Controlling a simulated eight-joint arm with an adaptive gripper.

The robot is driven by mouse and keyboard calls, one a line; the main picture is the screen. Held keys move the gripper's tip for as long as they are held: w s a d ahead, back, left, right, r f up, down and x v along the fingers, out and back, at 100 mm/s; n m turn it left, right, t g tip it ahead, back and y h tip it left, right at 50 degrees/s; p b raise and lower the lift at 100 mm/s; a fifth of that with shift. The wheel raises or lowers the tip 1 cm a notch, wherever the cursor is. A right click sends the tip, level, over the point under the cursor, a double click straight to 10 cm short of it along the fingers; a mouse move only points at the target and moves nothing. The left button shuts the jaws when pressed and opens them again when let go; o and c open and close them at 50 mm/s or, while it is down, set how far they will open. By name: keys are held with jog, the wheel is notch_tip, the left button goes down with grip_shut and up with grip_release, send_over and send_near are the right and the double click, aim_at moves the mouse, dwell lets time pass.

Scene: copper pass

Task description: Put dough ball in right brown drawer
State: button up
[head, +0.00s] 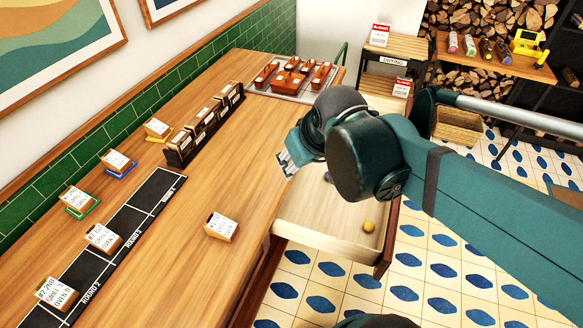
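A brown wooden drawer (318,238) is pulled out from the counter's right side. A small yellow ball (368,227) lies in it near its front right; I cannot tell whether it is the dough ball. A small dark bluish round thing (328,177) shows partly in the drawer's far part, beside my arm. My gripper (284,166) is above the counter's right edge, left of and above the drawer. Its pale fingers point down and left. I cannot see whether they are apart or hold anything. My arm hides part of the drawer.
The wooden counter (200,270) has clear room in its middle. A small card block (221,227) stands there. A dark rack of cards (205,125), a black strip (125,230) with card blocks, and a tray (300,97) of brown pans line the left and back. Shelves stand behind.

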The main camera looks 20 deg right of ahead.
jog(key=shift+m+t, duration=0.5)
jog(key=shift+s+a+r, duration=0.1)
jog(key=shift+s+a, duration=0.35)
jog(key=shift+s, duration=0.25)
jog(key=shift+s+a+r, duration=0.1)
jog(key=shift+s+a, duration=0.4)
jog(key=shift+s, duration=0.25)
jog(key=shift+s+a+r, duration=0.1)
jog(key=shift+s+a, duration=0.35)
jog(key=shift+s, duration=0.25)
